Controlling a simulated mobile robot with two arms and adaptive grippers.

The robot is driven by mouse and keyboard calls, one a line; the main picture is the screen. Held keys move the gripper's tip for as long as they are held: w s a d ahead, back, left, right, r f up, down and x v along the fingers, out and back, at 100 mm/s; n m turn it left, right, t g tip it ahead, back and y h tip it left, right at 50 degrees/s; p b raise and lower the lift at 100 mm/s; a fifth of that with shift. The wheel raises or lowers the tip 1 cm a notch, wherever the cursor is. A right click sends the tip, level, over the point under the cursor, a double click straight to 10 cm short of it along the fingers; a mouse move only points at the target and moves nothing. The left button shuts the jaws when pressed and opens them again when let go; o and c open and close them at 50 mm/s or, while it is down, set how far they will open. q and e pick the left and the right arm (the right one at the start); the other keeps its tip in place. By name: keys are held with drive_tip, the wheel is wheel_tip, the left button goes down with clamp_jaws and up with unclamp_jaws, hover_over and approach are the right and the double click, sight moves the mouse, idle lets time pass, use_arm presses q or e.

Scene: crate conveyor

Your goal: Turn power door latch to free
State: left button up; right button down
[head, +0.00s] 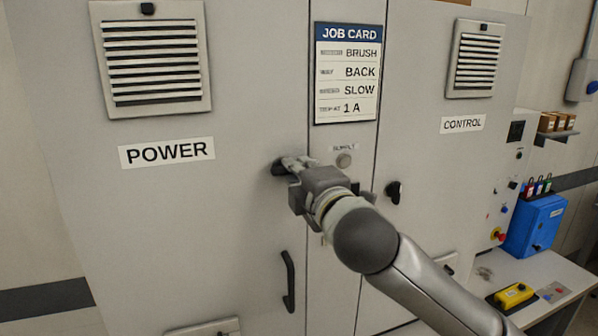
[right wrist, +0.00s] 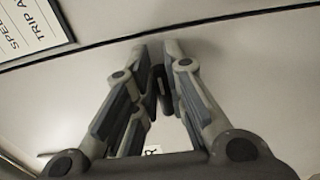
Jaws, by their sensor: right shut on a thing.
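The grey power door, labelled POWER (head: 167,152), fills the left of the head view. Its dark latch (head: 278,169) sits near the door's right edge, mostly covered by my right gripper (head: 292,164). In the right wrist view the dark latch (right wrist: 161,88) shows between the two fingers of my right gripper (right wrist: 158,52), which is shut on it. The exact angle of the latch is hard to tell. My left gripper is not in view.
A black door handle (head: 289,281) is below the latch. A job card (head: 346,73) hangs on the middle panel. The control door (head: 461,124) with another dark latch (head: 394,192) is to the right. A bench (head: 541,277) with a blue box (head: 534,226) stands at far right.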

drive_tip(key=c, duration=1.5)
unclamp_jaws()
drive_tip(key=shift+s, duration=0.1)
drive_tip(key=v, duration=1.1)
drive_tip(key=shift+s+d, duration=0.2)
drive_tip(key=shift+s, duration=0.15)
